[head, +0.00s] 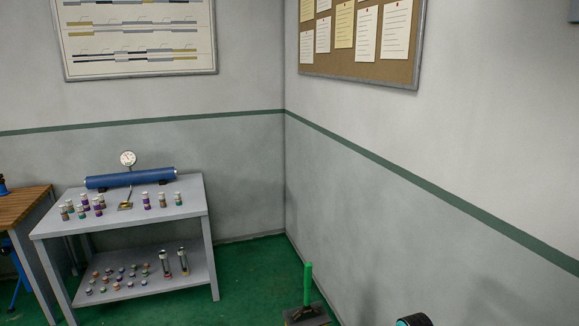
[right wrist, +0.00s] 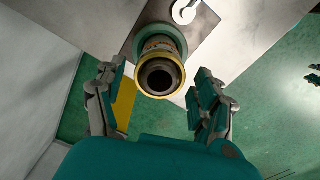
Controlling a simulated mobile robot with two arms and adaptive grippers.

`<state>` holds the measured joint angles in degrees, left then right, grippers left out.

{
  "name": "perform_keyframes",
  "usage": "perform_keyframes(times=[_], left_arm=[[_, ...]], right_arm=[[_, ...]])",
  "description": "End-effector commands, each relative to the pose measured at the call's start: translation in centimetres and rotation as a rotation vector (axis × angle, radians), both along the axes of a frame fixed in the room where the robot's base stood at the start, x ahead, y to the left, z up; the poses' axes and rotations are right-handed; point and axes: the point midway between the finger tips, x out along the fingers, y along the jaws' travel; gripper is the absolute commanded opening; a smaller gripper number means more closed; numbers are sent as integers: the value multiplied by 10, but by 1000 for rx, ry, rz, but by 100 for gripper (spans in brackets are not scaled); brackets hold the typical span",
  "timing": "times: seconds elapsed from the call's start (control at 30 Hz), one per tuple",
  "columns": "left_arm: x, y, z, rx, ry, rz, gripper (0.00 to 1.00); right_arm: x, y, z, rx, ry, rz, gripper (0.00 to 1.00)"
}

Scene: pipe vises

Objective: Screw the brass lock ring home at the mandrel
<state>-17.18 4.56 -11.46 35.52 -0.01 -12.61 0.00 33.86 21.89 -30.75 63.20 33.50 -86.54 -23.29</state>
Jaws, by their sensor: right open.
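In the right wrist view a stepped round piece, which looks like the mandrel (right wrist: 160,77), points its dark hollow end at the camera. A brass-yellow ring (right wrist: 160,96) shows around that end; I cannot tell whether it is the lock ring or how far it is screwed on. A wider green collar is behind it. My right gripper (right wrist: 160,72) is open, with one finger on each side of the piece and visible gaps between. I cannot tell whether the fingertips reach as far as the ring. My left gripper is in neither view.
In the head view a grey two-shelf table (head: 190,212) at the left holds a blue cylinder (head: 130,178), a dial gauge (head: 128,158) and several small coloured pieces. A green upright rod (head: 308,284) stands at the bottom, near the right wall. Green floor between looks clear.

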Motion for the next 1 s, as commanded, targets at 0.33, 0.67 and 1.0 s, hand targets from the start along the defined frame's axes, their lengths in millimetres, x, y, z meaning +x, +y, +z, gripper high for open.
perform_keyframes(times=[0.33,0.67,1.0], left_arm=[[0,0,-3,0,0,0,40],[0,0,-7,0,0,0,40],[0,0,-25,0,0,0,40]], right_arm=[[1,-1,0,-2,-1,687,70],[1,0,0,0,-1,1009,70],[2,0,-2,-1,0,1673,70]])
